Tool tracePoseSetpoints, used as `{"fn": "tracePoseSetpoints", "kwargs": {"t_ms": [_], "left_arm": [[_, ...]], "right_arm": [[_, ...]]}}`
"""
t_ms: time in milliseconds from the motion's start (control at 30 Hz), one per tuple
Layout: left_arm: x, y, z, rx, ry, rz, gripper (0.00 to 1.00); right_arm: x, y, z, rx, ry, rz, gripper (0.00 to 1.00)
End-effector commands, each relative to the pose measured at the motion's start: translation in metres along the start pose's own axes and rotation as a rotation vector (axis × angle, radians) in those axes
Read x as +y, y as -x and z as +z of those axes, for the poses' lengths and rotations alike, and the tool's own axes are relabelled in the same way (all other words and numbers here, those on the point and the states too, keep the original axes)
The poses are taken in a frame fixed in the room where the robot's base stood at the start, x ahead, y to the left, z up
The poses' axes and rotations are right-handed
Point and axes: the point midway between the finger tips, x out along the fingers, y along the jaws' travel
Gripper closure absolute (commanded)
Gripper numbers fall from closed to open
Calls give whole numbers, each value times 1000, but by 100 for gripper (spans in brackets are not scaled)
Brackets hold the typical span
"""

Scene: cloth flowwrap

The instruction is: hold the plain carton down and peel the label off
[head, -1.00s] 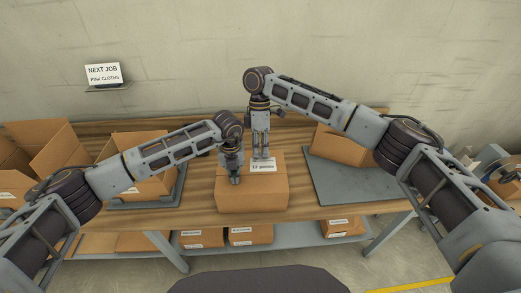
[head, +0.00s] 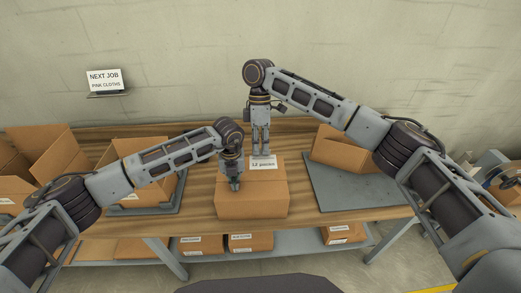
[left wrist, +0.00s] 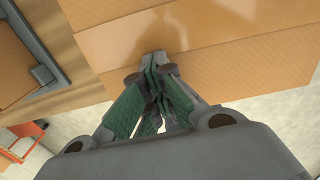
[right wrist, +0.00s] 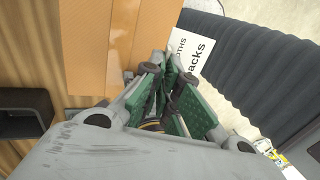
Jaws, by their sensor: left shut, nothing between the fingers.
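The plain brown carton (head: 252,202) sits on the table in the middle of the head view. My left gripper (head: 235,185) is shut and empty, its fingertips down at the carton's top; in the left wrist view the tips (left wrist: 155,58) meet brown cardboard. My right gripper (head: 261,152) is above the carton's far part. Its fingertips (right wrist: 166,62) are closed at the edge of the white printed label (right wrist: 190,52), which hangs clear of the cardboard. The label (head: 263,162) also shows below the fingers in the head view. The fingers hide its gripped edge.
An open carton (head: 150,185) stands on a grey tray at left, with another open carton (head: 45,160) beyond. Several labelled boxes lie on the lower shelf.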

Motion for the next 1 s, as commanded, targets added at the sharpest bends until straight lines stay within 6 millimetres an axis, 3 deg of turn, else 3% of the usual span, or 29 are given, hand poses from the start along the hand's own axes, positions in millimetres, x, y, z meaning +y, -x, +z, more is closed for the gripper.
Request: {"fn": "tracePoseSetpoints", "kwargs": {"t_ms": [33, 533, 1000], "left_arm": [[2, -7, -3, 9, 1, 7, 100], [2, -7, -3, 9, 1, 7, 100], [2, -6, -3, 9, 1, 7, 100]], "right_arm": [[-1, 2, 0, 1, 1, 1, 100], [-8, 24, 0, 2, 0, 1, 100], [-8, 27, 0, 1, 0, 0, 100]]}}
